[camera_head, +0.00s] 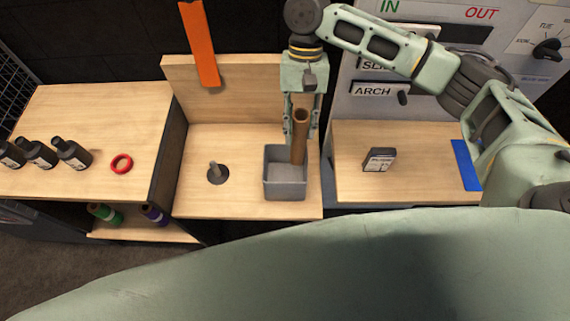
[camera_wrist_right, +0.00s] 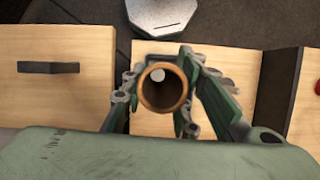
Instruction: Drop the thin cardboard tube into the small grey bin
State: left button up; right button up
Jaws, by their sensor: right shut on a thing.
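The thin cardboard tube (camera_head: 300,136) is brown, hollow and roughly upright. My right gripper (camera_head: 300,122) is shut on it, with a finger on each side. The tube's lower end overlaps the right side of the small grey bin (camera_head: 285,184) in the head view; I cannot tell whether it is inside the bin or just behind its rim. In the right wrist view I look down into the tube's open end (camera_wrist_right: 163,88) between the two fingers; the tube hides most of what lies beneath it. My left gripper is in neither view.
A short peg on a dark round base (camera_head: 217,174) stands left of the bin. An orange strip (camera_head: 200,45) hangs over the wooden back panel. Dark bottles (camera_head: 72,153) and a red ring (camera_head: 122,163) sit on the left table.

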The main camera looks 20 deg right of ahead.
pick_arm(q)
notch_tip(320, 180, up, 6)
jog(key=p, duration=0.4)
pick_arm(e)
jog(key=shift+o, duration=0.2)
jog(key=m, duration=0.1)
jog(key=w+a+m+y, duration=0.1)
jog(key=shift+a+m, duration=0.15)
jog(key=shift+m, duration=0.15)
notch_tip(320, 180, down, 8)
jog(key=shift+w+r+b, duration=0.1)
jog(key=shift+r+b, duration=0.15)
jog(key=shift+b, duration=0.6)
jog(key=shift+c, duration=0.2)
jog(key=shift+t, duration=0.3)
notch_tip(320, 180, down, 5)
jog(key=b, duration=0.7)
jog(key=shift+f, duration=0.15)
jog(key=shift+f+b, duration=0.35)
jog(key=shift+b, duration=0.35)
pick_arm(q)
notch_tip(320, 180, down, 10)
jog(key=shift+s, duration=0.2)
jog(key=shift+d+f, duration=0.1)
pick_arm(e)
jog(key=o, duration=1.1)
jog(key=shift+o, duration=0.2)
jog(key=shift+r, duration=0.15)
